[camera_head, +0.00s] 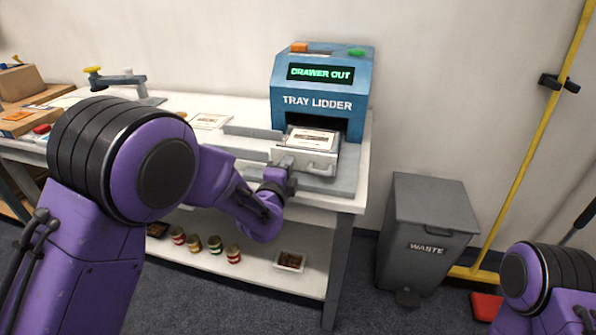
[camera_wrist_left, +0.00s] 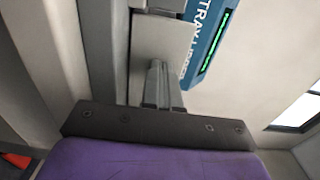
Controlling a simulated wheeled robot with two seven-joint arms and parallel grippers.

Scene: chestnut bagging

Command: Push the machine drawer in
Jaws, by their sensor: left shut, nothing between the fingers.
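The tray lidder (camera_head: 320,92) is a blue machine at the back of the white bench, and its green display reads "DRAWER OUT". Its grey drawer (camera_head: 305,160) sticks out of the front opening with a tray on it. My left gripper (camera_head: 283,168) is shut and empty at the drawer's front, close to its handle. In the left wrist view the closed fingers (camera_wrist_left: 158,85) point at the drawer front (camera_wrist_left: 160,50); I cannot tell whether they touch it. My right gripper is out of view; only part of that arm shows at lower right.
A grey waste bin (camera_head: 427,235) stands right of the bench (camera_head: 345,185). A yellow pole (camera_head: 535,130) leans on the wall. The lower shelf holds several jars (camera_head: 214,244) and a small tray (camera_head: 290,261). Boxes and a tap-like fixture (camera_head: 120,80) are at left.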

